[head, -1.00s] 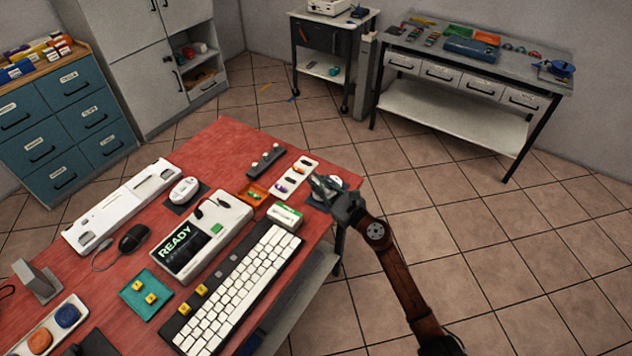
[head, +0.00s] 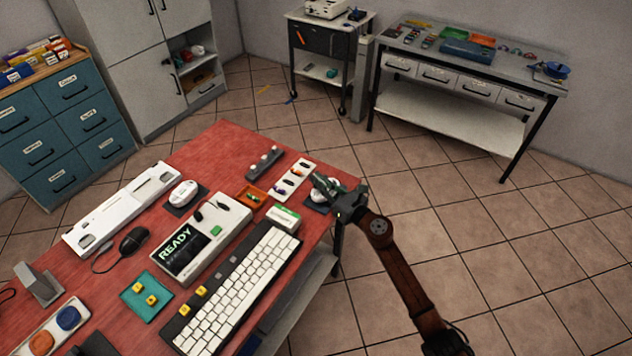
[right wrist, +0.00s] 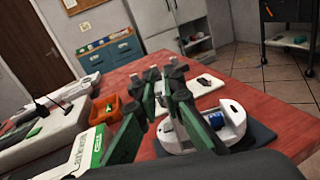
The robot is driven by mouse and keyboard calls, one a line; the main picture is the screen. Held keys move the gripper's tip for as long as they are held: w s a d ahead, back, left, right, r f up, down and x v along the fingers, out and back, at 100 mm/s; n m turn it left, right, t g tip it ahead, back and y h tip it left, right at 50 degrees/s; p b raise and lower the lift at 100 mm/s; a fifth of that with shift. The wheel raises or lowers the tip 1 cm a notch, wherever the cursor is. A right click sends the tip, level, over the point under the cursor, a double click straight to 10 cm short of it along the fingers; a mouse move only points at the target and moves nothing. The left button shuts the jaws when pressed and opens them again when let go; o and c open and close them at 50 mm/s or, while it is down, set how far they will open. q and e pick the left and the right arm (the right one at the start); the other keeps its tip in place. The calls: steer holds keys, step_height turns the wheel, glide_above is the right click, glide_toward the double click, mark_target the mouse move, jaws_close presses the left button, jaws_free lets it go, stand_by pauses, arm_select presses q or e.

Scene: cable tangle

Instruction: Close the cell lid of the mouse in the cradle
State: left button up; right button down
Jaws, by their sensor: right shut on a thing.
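A white mouse (right wrist: 228,122) sits in a dark cradle (right wrist: 262,138) at the table's right corner. A blue cell (right wrist: 216,119) shows in its open top. In the head view, my right gripper (head: 322,184) is over this mouse and hides most of it. The cell lid is not clearly visible. My left gripper is out of view.
A green-and-white box (head: 284,217), an orange tray (head: 252,197) and a white strip tray (head: 291,180) stand close left of the gripper. Another white mouse (head: 184,193) sits farther left. Open floor lies right.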

steer(key=shift+w+d+f+m, duration=0.1)
steer(key=shift+w+d+m, duration=0.2)
steer(key=shift+m, duration=0.45)
steer(key=shift+w+d+f+m, duration=0.15)
steer(key=shift+d+m, duration=0.1)
steer(key=shift+m, duration=0.5)
steer(key=c, duration=2.1)
jaws_free()
steer(key=shift+d+r, duration=0.1)
steer(key=shift+r, duration=0.05)
steer(key=v, duration=1.2)
